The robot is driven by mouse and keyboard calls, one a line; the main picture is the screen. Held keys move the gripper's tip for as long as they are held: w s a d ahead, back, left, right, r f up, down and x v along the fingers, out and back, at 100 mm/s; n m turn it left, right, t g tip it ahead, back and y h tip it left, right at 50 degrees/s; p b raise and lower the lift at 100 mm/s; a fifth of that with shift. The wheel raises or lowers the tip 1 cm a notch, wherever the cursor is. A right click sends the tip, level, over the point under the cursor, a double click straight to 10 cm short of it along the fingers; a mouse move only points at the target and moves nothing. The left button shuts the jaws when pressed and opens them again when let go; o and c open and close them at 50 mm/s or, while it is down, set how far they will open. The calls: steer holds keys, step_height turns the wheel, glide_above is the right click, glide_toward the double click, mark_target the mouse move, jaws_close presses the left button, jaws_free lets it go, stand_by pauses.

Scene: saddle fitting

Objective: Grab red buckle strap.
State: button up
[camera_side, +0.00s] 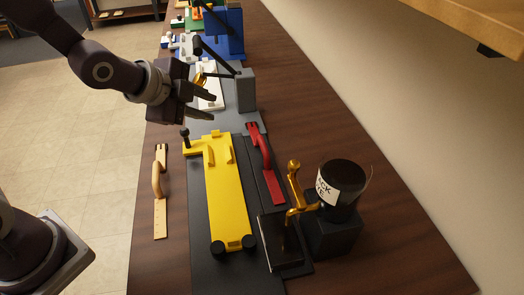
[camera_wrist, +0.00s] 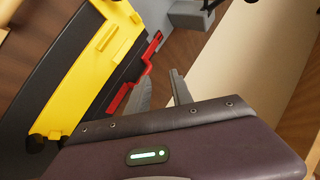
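The red buckle strap (camera_side: 266,163) lies lengthwise on a dark base, just right of the yellow plate (camera_side: 226,195). It has a raised loop in its middle. In the wrist view the red strap (camera_wrist: 119,97) runs diagonally beside the yellow plate (camera_wrist: 77,84), and a grey finger hides part of it. My gripper (camera_side: 211,109) is above the bench, beyond the far end of the yellow plate and up and left of the strap. Its two fingers are apart with nothing between them. In the wrist view my gripper (camera_wrist: 160,75) also shows its fingers spread, apart from the strap.
A tan strap with a loop (camera_side: 159,190) lies left of the yellow plate. A gold lever (camera_side: 295,185) and a black labelled cylinder (camera_side: 343,184) stand right of the red strap. A grey post (camera_side: 245,90) and blue block (camera_side: 228,35) stand farther back. The bench's right side is clear.

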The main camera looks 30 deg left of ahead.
mark_target(261, 147)
steer(key=w+d+f+m+h, duration=0.1)
steer(key=d+f+m, duration=0.1)
steer(key=f+m, duration=0.1)
steer(key=w+d+f+m+t+h, duration=0.1)
steer(key=w+f+m, duration=0.1)
steer(key=f, duration=0.3)
steer(key=w+d+f+m+h, duration=0.1)
steer(key=w+d+f+m, duration=0.1)
steer(key=f+m, duration=0.2)
steer(key=shift+d+m+t, duration=0.35)
steer(key=shift+m+t, duration=0.05)
steer(key=x, duration=0.6)
steer(key=shift+d+f, duration=0.3)
steer(key=shift+d, duration=0.15)
jaws_close()
